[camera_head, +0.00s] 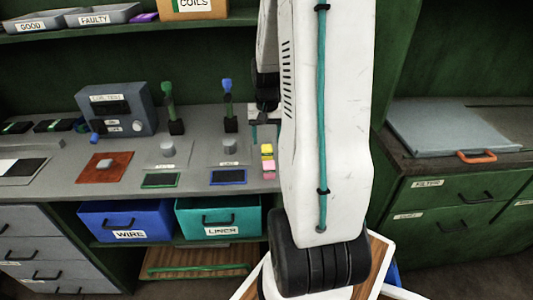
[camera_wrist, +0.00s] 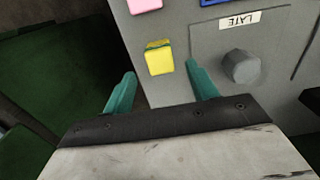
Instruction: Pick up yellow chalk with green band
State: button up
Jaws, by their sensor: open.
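A small yellow block of chalk (camera_wrist: 159,60) with a thin darker, greenish stripe along its top edge lies on the grey counter in the wrist view. In the head view the yellow chalk (camera_head: 267,150) is the farthest of a short row beside my arm. My gripper (camera_wrist: 160,86) is open and empty, its two teal fingers apart. In the wrist view the chalk lies just beyond the fingertips, about in line with the gap between them. In the head view my gripper (camera_head: 265,124) is partly hidden by my arm, behind the row.
A pink block (camera_wrist: 145,5) lies beyond the yellow chalk; pink blocks (camera_head: 268,166) also show in the head view. A grey knob (camera_wrist: 241,66) stands to the right, near a "LATE" label. The counter edge is close to the left of the chalk. Blue and green posts (camera_head: 228,105) stand left of my gripper.

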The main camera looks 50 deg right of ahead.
aim_at(267, 147)
notch_tip(267, 147, down, 5)
jog(key=shift+r, duration=0.1)
jog(key=c, duration=1.1)
jog(key=shift+r, duration=0.15)
notch_tip(267, 147, up, 10)
jog(key=shift+f, duration=0.1)
